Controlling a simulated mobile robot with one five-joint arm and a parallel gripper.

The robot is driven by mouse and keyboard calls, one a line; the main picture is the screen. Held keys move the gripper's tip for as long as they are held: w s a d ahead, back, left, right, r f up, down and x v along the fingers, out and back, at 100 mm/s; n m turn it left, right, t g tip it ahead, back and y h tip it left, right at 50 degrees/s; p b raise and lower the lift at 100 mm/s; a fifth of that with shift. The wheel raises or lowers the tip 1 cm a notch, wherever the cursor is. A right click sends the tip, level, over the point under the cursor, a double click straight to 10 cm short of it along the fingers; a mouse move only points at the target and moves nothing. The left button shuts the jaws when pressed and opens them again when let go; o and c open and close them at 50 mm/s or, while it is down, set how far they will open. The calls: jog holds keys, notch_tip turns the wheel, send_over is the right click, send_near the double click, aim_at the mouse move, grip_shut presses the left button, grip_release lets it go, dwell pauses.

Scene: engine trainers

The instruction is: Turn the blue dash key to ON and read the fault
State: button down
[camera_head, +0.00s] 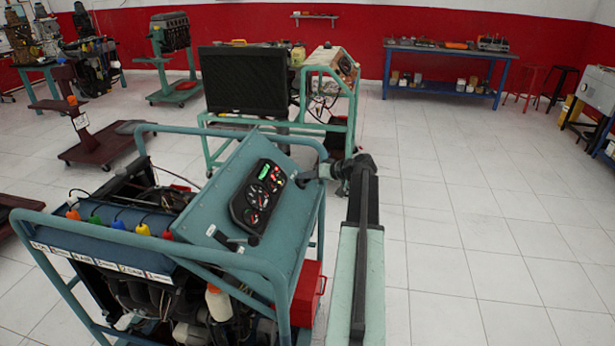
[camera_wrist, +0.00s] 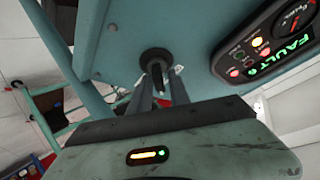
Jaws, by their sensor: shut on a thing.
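The teal dash panel (camera_head: 215,195) of the near engine trainer carries a dark gauge cluster (camera_head: 263,197) with a lit green display. In the wrist view the cluster (camera_wrist: 262,45) shows green letters reading FAULT at the right edge; no code after it is legible. Red, orange and green lamps glow beside it. My gripper (camera_wrist: 162,88) is at a round dark key switch (camera_wrist: 155,57) on the panel, its fingers shut on the key (camera_wrist: 158,72). The key is mostly hidden between the fingers, and its blue colour and exact angle cannot be told. In the head view my gripper (camera_head: 312,173) reaches the panel's right side.
A teal tube frame (camera_head: 180,240) surrounds the trainer, with coloured caps along its left side. A black lever (camera_head: 230,239) sticks out from the panel. A red box (camera_head: 308,292) sits low inside the frame. The tiled floor to the right is clear.

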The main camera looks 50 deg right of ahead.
jog(key=shift+s+a+f, duration=0.1)
jog(key=shift+a+f, duration=0.05)
jog(key=c, duration=1.5)
grip_release()
jog(key=p+v, duration=0.3)
jog(key=v, duration=0.4)
jog(key=shift+s+r+p, duration=0.25)
jog(key=shift+p, duration=0.1)
